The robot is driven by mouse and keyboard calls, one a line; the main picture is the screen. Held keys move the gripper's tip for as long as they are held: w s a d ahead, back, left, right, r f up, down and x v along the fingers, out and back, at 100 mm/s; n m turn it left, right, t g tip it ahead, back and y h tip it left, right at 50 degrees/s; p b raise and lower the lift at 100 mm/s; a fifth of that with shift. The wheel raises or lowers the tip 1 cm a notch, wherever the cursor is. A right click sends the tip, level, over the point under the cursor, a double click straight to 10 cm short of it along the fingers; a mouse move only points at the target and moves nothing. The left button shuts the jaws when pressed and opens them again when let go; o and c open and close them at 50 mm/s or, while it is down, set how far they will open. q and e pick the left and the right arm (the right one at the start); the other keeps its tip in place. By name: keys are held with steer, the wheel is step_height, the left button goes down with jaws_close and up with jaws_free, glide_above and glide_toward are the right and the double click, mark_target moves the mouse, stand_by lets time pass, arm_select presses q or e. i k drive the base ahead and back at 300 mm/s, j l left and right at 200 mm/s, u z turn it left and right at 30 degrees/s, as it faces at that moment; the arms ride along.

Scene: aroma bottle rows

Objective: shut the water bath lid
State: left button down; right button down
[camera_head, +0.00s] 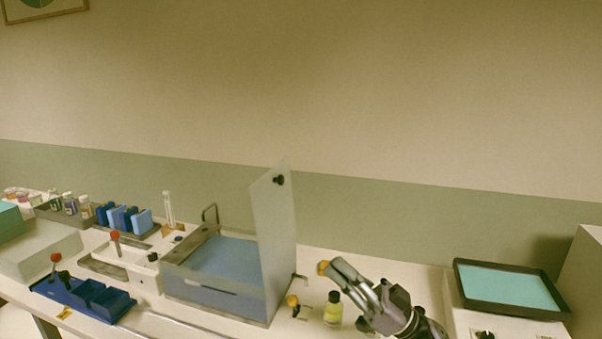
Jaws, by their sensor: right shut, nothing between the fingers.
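The water bath (212,297) is a grey box with blue water inside, standing on the bench in the middle. Its lid (272,235) is a translucent panel that stands upright along the bath's right side, so the bath is open. A black knob (279,180) sits near the lid's top. My right gripper (335,266) is to the right of the lid, low over the bench and apart from the lid. Its fingers are together with nothing between them. My left gripper does not show.
A small bottle with yellow liquid (333,309) stands just left of my right gripper. A dark-rimmed tray with a teal surface (510,287) is at the right.

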mark_target(291, 233)
steer(key=i+l, duration=0.15)
steer(key=i, duration=0.25)
steer(key=i+l, duration=0.1)
steer(key=i, duration=0.35)
